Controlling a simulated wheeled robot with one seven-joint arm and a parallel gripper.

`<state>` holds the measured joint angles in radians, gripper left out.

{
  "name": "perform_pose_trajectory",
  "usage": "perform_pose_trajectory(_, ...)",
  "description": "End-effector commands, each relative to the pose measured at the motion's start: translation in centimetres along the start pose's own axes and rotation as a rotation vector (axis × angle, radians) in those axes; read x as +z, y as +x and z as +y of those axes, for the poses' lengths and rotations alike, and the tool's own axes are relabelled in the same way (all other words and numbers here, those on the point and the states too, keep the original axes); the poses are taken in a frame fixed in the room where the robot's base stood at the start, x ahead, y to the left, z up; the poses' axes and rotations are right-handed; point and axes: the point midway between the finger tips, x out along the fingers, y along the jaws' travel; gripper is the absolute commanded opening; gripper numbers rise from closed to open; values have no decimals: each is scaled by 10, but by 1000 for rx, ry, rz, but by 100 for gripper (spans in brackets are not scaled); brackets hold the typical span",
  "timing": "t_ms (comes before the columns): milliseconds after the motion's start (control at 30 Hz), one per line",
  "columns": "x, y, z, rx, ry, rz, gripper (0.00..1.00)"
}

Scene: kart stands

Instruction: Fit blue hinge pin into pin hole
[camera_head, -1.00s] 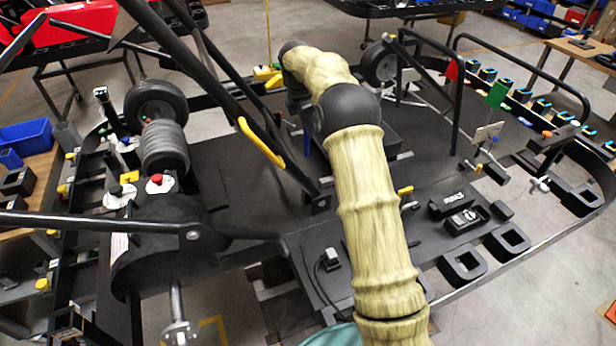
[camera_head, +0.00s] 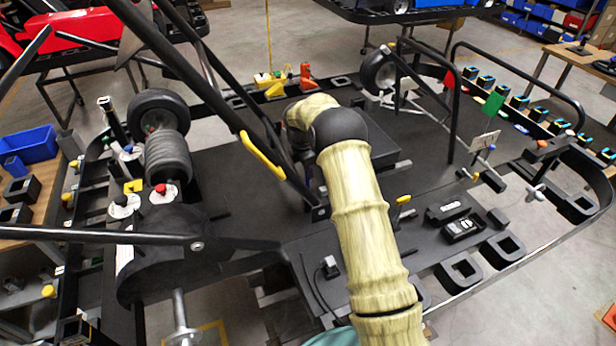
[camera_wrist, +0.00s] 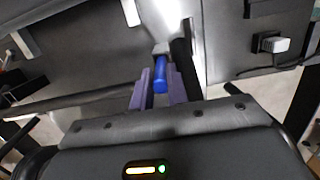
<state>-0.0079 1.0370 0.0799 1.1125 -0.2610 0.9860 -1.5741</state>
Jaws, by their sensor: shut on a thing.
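The blue hinge pin (camera_wrist: 160,76) shows in the wrist view between the two purple fingers of my gripper (camera_wrist: 161,88), which is shut on it. The pin points away from the wrist. A small light grey piece (camera_wrist: 161,48) is at its far end; I cannot tell whether it belongs to the pin or to the kart. I cannot make out the pin hole. In the head view my arm and the frame bars hide the gripper and pin.
A black bar (camera_wrist: 184,66) runs close right of the fingers in the wrist view. In the head view, a slanting bar with a yellow grip (camera_head: 262,160) stands left of my arm. Black square holders (camera_head: 461,272) and a meter (camera_head: 464,227) lie right on the dark deck.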

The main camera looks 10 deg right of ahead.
Motion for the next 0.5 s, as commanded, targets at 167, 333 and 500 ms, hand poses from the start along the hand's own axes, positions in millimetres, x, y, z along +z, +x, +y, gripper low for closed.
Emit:
perform_pose_trajectory(167, -6, 22, 0, -3, -4, 0, 0)
perform_pose_trajectory(333, -7, 33, 0, 1, -3, 0, 0)
perform_pose_trajectory(500, -6, 34, 0, 0, -2, 0, 0)
